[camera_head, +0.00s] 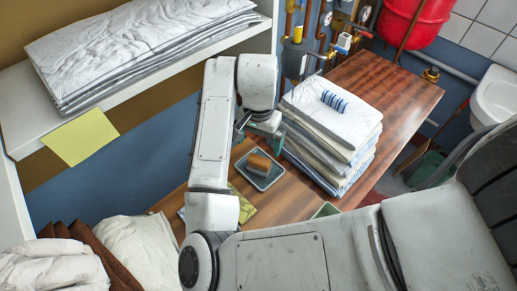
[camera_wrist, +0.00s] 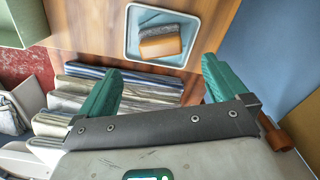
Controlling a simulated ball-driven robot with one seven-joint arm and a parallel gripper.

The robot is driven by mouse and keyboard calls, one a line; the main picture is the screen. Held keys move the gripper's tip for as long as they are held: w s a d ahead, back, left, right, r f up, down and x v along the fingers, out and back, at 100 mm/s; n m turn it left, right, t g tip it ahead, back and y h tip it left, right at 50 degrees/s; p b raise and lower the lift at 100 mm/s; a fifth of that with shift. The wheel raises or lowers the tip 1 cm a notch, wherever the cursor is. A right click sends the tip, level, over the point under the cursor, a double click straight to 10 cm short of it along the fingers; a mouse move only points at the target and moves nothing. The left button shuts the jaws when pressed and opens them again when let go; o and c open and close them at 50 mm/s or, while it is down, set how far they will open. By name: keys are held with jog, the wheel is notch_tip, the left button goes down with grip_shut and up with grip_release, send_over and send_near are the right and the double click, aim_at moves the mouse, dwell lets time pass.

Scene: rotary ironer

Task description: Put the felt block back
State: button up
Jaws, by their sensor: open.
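The felt block (camera_head: 260,164) lies in a small grey-blue tray (camera_head: 278,180) on the wooden table. In the wrist view the block (camera_wrist: 160,46) shows an orange-tan part and a dark grey part, and it lies inside the tray (camera_wrist: 130,48) near the top middle. My gripper (camera_head: 260,138) is above and near the tray in the head view. In the wrist view my gripper (camera_wrist: 160,70) has its two green fingers wide apart with nothing between them. The tray lies beyond the fingertips, and the fingers do not touch the block.
A tall stack of folded linens (camera_head: 323,147) stands right beside the tray, topped by a blue-striped roll (camera_head: 334,101). Pipes (camera_head: 297,55) and a red tank (camera_head: 417,20) are behind. A shelf (camera_head: 20,115) with folded sheets (camera_head: 140,45) is at the left. Bare tabletop (camera_head: 385,92) shows at the back right.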

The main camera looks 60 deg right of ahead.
jog(key=shift+d+r, duration=0.1)
jog(key=shift+r, duration=0.2)
jog(key=s+d+r+n+t+h, duration=0.1)
jog(key=d+r+n+t+h, duration=0.1)
jog(key=d+n+h, duration=0.5)
jog(key=s+a+f+n+y, duration=0.1)
jog(key=s+a+f+n, duration=0.1)
jog(key=s+a+f+n+y, duration=0.1)
jog(key=a+f+n, duration=0.1)
jog(key=a+f, duration=0.1)
jog(key=s+a+f+n+y, duration=0.1)
jog(key=s+a+f+n, duration=0.1)
jog(key=f, duration=0.1)
jog(key=shift+s+a+f+y, duration=0.2)
jog(key=shift+s+a+y, duration=0.05)
jog(key=shift+s+y, duration=0.15)
jog(key=s+a+f+n+y, duration=0.1)
jog(key=s+a+f, duration=0.1)
jog(key=a, duration=0.1)
jog(key=s+a+f+n+y, duration=0.1)
jog(key=s+a, duration=0.1)
jog(key=a, duration=0.2)
jog(key=s+a+f+n+g+y, duration=0.1)
jog(key=s+a+f, duration=0.1)
jog(key=s+a, duration=0.1)
jog(key=shift+a+f, duration=0.35)
jog(key=shift+a, duration=0.05)
